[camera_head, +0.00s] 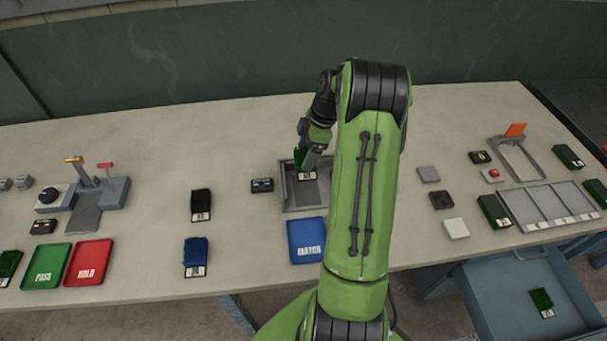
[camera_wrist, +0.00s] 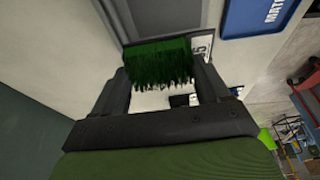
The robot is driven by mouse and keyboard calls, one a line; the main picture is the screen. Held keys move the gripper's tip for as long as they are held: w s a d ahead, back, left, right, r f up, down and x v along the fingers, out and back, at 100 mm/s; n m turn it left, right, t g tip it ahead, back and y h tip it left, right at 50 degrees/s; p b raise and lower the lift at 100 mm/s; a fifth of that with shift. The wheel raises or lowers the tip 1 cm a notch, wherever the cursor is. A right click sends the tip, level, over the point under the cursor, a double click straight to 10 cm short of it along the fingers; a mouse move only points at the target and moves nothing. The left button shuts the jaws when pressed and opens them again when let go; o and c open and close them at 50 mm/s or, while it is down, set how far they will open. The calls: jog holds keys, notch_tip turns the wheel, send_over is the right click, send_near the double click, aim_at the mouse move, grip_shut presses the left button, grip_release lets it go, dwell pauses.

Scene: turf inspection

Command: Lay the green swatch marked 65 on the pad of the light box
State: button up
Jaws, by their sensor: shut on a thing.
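My gripper (camera_head: 309,157) is shut on a green swatch (camera_head: 299,156) near the back left of a grey tray-like fixture (camera_head: 288,195), which looks like the light box. In the wrist view the swatch (camera_wrist: 160,62) sits between the two fingers of my gripper (camera_wrist: 165,78), green tufts showing. Its white label (camera_wrist: 201,47) is partly hidden; a 5 can be made out. The grey fixture (camera_wrist: 165,14) shows beyond it, at the top. I cannot tell whether the swatch touches the fixture. My arm hides part of the fixture's right side.
A blue tray (camera_head: 306,240) lies in front of the fixture, and a small dark labelled block (camera_head: 262,185) at its left. Black (camera_head: 201,203) and blue (camera_head: 195,252) swatches lie farther left. An open drawer (camera_head: 502,300) at right holds a green swatch (camera_head: 541,300).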

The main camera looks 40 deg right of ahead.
jog(key=f, duration=0.5)
jog(key=f+b, duration=0.1)
jog(key=f, duration=0.4)
jog(key=shift+s+a, duration=0.2)
jog(key=o, duration=0.8)
jog(key=shift+o, duration=0.2)
jog(key=shift+r, duration=0.15)
